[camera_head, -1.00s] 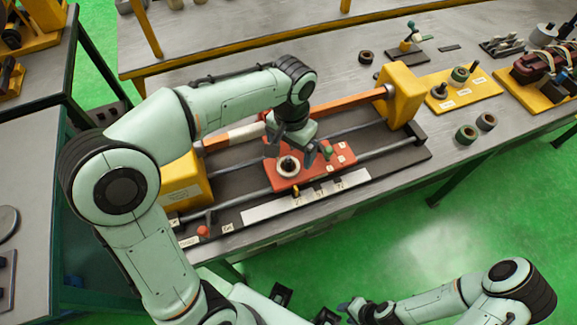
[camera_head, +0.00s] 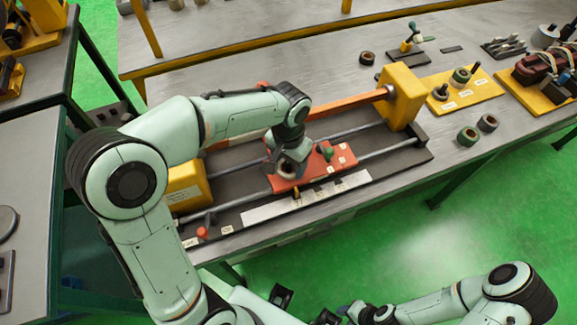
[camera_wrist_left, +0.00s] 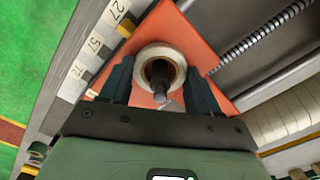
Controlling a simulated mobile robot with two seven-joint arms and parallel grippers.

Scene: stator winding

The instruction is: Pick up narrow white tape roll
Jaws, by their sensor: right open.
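The white tape roll (camera_wrist_left: 160,50) sits around a dark upright post on the red carriage plate (camera_wrist_left: 193,35). In the head view my left gripper (camera_head: 284,168) is over the roll and hides most of it. In the left wrist view the two fingers of my left gripper (camera_wrist_left: 160,82) are open, one on each side of the roll. Whether they touch it cannot be told. My right gripper (camera_head: 350,309) is low at the bottom of the head view, away from the bench, small and empty.
The carriage rides on rails between yellow end blocks (camera_head: 401,95). A green-topped knob (camera_head: 327,153) stands close right of my left gripper. A numbered white strip (camera_wrist_left: 82,67) runs along the front.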

